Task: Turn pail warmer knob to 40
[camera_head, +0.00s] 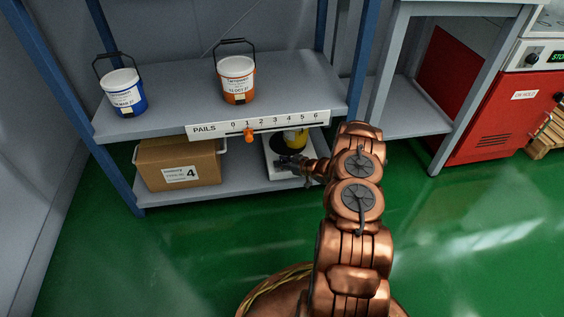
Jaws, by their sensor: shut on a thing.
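The pail warmer (280,175) is a low white unit on the lower shelf, with a yellow and black pail (296,138) on it. My arm reaches in from the right, and my gripper (283,161) is at the warmer's front, below and left of the pail. It is shut on what I take to be the warmer's knob. The knob itself, its scale and its pointer are hidden or too small to read, so I cannot tell its setting.
A cardboard box (178,166) marked 4 stands left of the warmer. Above, the shelf edge carries a PAILS scale (290,123) with an orange marker (249,135) near 1. A blue pail (123,92) and an orange pail (236,80) stand on the upper shelf.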

